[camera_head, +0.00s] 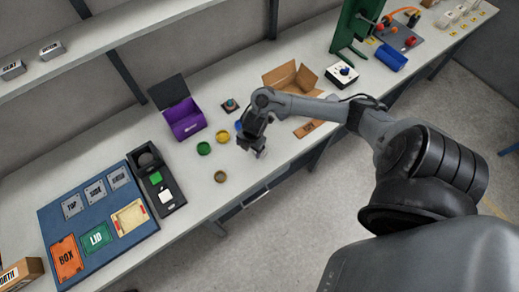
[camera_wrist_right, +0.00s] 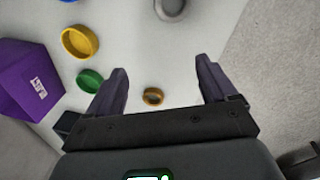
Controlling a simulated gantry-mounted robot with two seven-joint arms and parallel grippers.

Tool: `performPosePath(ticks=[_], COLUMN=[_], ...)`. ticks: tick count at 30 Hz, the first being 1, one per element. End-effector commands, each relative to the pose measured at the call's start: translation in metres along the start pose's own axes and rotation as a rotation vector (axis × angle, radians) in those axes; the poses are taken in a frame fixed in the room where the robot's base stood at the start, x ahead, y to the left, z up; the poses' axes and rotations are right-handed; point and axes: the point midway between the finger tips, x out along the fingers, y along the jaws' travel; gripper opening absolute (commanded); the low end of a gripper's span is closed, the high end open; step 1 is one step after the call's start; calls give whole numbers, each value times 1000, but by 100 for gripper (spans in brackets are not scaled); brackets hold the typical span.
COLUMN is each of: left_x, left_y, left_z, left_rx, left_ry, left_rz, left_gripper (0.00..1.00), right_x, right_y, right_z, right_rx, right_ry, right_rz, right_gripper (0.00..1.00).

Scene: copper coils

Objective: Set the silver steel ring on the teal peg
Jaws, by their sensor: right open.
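The silver steel ring (camera_wrist_right: 171,15) is at the top edge of the right wrist view, partly cut off. In the head view a small pale part of what looks like it (camera_head: 262,154) shows beside my right gripper (camera_head: 252,143). The gripper is above the table near its front edge. In the wrist view its fingers (camera_wrist_right: 162,72) are wide apart with nothing between them; the ring lies beyond their tips. The teal peg (camera_head: 230,103) stands on a small dark base behind the gripper in the head view. My left gripper is not in view.
Green (camera_head: 204,148), yellow (camera_head: 222,136) and brass-coloured (camera_head: 221,176) rings lie left of the gripper. A blue ring (camera_head: 238,126) is partly hidden behind it. A purple box (camera_head: 186,122) stands farther left, and an open cardboard box (camera_head: 289,77) stands behind right.

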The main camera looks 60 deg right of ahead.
Motion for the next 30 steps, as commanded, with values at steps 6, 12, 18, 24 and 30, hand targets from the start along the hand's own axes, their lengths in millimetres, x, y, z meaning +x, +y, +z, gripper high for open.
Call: performPosePath(ticks=[6,12,18,24,30], left_x=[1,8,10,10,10], left_y=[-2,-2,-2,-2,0], left_z=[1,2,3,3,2], left_rx=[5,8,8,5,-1], left_ry=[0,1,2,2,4], left_rz=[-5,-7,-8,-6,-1], left_gripper=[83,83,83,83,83], right_x=[-15,8,29,38,61], right_y=[-6,-13,-15,-17,-22], right_z=[58,64,64,64,64], right_rx=[-6,-5,-6,-7,-5], right_ry=[-31,-28,-30,-31,-31], right_rz=[-123,-143,-140,-139,-141], right_gripper=[85,85,85,85,85])
